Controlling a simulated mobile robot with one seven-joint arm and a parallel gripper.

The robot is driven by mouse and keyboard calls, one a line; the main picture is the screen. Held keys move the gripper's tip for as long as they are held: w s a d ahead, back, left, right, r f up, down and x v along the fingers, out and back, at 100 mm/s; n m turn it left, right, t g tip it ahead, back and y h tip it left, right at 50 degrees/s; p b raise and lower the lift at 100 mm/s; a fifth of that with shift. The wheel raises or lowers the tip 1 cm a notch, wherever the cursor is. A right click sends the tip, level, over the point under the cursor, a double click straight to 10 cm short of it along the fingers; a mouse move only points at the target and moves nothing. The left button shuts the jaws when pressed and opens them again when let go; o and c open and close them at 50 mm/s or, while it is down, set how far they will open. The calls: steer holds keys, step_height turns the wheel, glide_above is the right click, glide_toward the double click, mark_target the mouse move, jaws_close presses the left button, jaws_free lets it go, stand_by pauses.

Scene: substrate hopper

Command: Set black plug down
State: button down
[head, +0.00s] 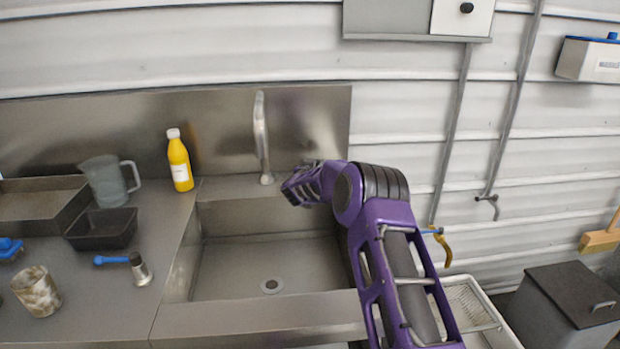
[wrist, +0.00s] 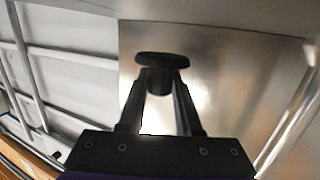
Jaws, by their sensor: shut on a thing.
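The black plug (wrist: 162,60) shows in the wrist view as a dark round disc with a shorter stem below it. My gripper (wrist: 160,84) is shut on the stem, with one finger on each side. In the head view, my arm's end (head: 300,185) is over the right back part of the steel sink (head: 225,265), to the right of the tap. The plug cannot be made out there. The sink basin looks empty, with a round drain (head: 271,286) in its floor.
A tap (head: 261,140) stands behind the basin. On the left counter are a yellow bottle (head: 179,160), a clear jug (head: 108,181), a black tray (head: 102,229), a blue-handled tool (head: 125,263) and a stained pot (head: 36,291). A lidded grey bin (head: 570,305) stands right.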

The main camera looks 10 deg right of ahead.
steer(key=shift+f, duration=1.85)
steer(key=shift+b, duration=0.3)
steer(key=shift+f, duration=0.2)
steer(key=c, duration=0.6)
jaws_free()
steer(key=shift+r, duration=0.3)
steer(key=v, duration=1.2)
steer(key=shift+f+p, duration=0.15)
steer(key=shift+p, duration=0.2)
steer(key=shift+a, duration=0.1)
